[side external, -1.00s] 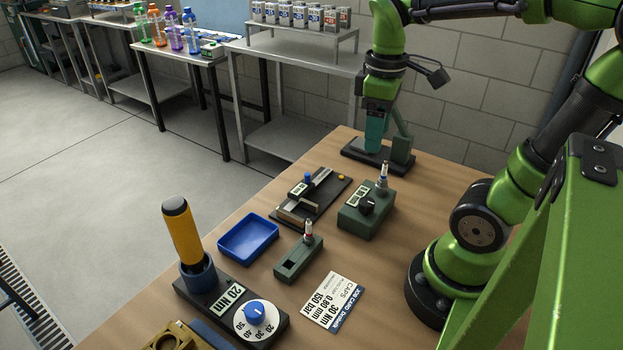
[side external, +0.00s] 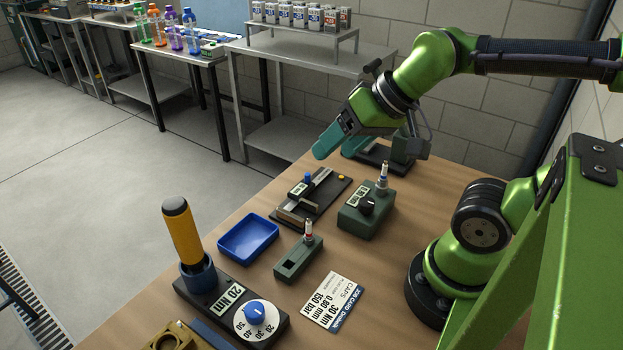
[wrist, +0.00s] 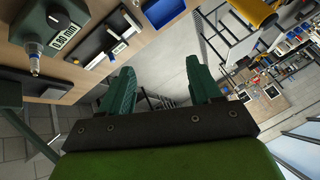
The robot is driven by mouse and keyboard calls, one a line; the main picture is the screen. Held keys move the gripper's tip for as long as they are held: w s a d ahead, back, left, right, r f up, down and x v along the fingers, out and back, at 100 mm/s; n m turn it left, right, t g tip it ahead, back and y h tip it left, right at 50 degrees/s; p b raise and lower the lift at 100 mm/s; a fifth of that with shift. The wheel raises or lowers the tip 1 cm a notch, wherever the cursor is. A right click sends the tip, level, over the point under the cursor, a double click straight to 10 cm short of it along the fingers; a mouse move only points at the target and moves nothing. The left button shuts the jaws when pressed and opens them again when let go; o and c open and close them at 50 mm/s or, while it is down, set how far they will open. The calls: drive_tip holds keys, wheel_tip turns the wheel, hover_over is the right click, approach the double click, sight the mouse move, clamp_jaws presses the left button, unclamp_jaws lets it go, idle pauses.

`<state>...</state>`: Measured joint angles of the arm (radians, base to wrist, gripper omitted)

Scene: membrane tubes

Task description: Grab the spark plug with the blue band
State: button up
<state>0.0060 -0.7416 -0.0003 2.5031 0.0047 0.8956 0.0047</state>
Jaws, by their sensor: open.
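A spark plug with a blue band (side external: 383,175) stands upright on the green box with a dial and display (side external: 364,214). The plug also shows at the left of the wrist view (wrist: 34,62). Another spark plug, with a red band (side external: 308,230), stands in a green holder (side external: 298,262) nearer the front. My gripper (side external: 328,147) is above the table's far edge, tilted and aimed left and down, apart from both plugs. In the wrist view its fingers (wrist: 160,88) are spread with nothing between them.
A black gauge with a slide (side external: 312,197) and an empty blue tray (side external: 249,238) lie left of the plugs. A torque tester with a yellow-handled tool (side external: 183,235) stands front left. A job card (side external: 333,302) lies flat. A green stand (side external: 403,150) is behind.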

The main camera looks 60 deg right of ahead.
drive_tip(key=shift+r, duration=0.15)
drive_tip(key=c, duration=0.4)
drive_tip(key=n+g+h, duration=0.2)
drive_tip(key=n+g, duration=0.5)
drive_tip(key=n, duration=0.3)
hover_over(386, 161)
wheel_tip(386, 161, down, 16)
drive_tip(key=shift+r, duration=0.25)
